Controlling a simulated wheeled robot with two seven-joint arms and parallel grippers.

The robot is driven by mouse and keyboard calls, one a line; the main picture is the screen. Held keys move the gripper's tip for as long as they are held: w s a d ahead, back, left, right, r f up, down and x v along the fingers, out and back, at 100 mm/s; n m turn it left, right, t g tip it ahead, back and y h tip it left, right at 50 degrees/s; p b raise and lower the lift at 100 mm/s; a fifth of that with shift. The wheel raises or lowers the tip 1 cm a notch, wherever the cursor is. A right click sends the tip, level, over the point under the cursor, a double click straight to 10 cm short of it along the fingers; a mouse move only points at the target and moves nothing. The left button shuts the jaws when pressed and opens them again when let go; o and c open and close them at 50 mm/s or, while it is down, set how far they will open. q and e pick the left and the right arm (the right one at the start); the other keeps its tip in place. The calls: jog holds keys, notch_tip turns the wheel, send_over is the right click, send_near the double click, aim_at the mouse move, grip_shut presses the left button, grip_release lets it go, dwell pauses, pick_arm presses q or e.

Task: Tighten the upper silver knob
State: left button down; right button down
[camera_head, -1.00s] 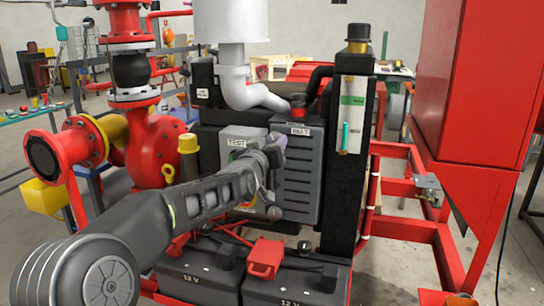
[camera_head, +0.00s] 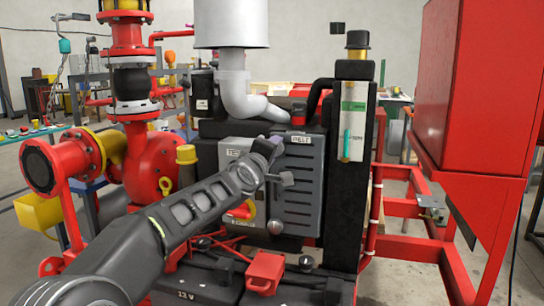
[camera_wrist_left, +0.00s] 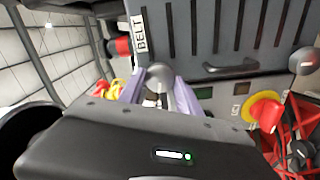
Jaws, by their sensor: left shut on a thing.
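The upper silver knob (camera_wrist_left: 160,75) is a rounded metal knob beside the BELT label on the grey panel (camera_head: 302,190). My left gripper (camera_wrist_left: 158,88) has its purple fingers on both sides of this knob and is shut on it. In the head view my left gripper (camera_head: 272,147) reaches the panel's upper left edge, and it hides the knob there. A lower silver knob (camera_head: 275,226) sits at the panel's lower left; it also shows at the right of the left wrist view (camera_wrist_left: 303,60). My right gripper is not in view.
A dark handle (camera_wrist_left: 228,68) on the panel lies between the two knobs. A grey control box (camera_head: 222,160) with a red and yellow switch (camera_wrist_left: 262,112) is close by. Red flanged piping (camera_head: 75,160) stands left, and black 12 V batteries (camera_head: 195,285) sit below.

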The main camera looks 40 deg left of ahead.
pick_arm(q)
jog(key=n+b, duration=0.2)
jog(key=n, duration=1.6)
jog(key=shift+f+n+b, duration=0.1)
jog(key=shift+n+b, duration=0.25)
jog(key=shift+n, duration=0.05)
jog(key=c, duration=0.8)
grip_release()
jog(key=shift+c, duration=0.2)
